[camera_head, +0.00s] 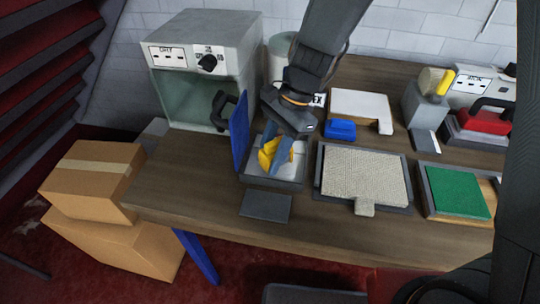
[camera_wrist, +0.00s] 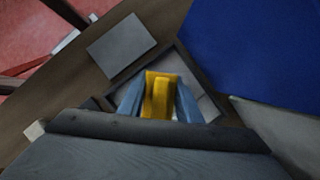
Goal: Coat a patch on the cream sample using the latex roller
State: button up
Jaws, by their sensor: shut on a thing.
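My gripper (camera_head: 275,158) is shut on a yellow handle (camera_head: 265,156), apparently the latex roller's. The handle also shows between the blue-grey fingers in the wrist view (camera_wrist: 158,98). It is over a dark-rimmed tray (camera_head: 289,185) with a pale inside and a raised blue lid (camera_head: 239,128). The roller's lower end is hidden, so I cannot tell if it touches the tray. The cream sample (camera_head: 362,175), woven with a small front tab, lies in a dark frame to the right of the tray.
A grey plate (camera_head: 266,206) lies in front of the tray. An open grey cabinet (camera_head: 200,60) stands behind left. A blue block (camera_head: 340,129) and a white panel (camera_head: 360,104) lie behind the sample. A green sample (camera_head: 457,192) and a red-bodied tool (camera_head: 484,121) are right.

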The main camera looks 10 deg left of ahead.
aim_at(268, 145)
jog(key=shift+f, duration=0.6)
dwell(2.2)
jog(key=shift+r, duration=0.15)
jog(key=shift+r+p, duration=3.4)
jog(key=shift+p, duration=0.1)
jog(key=shift+s, duration=0.1)
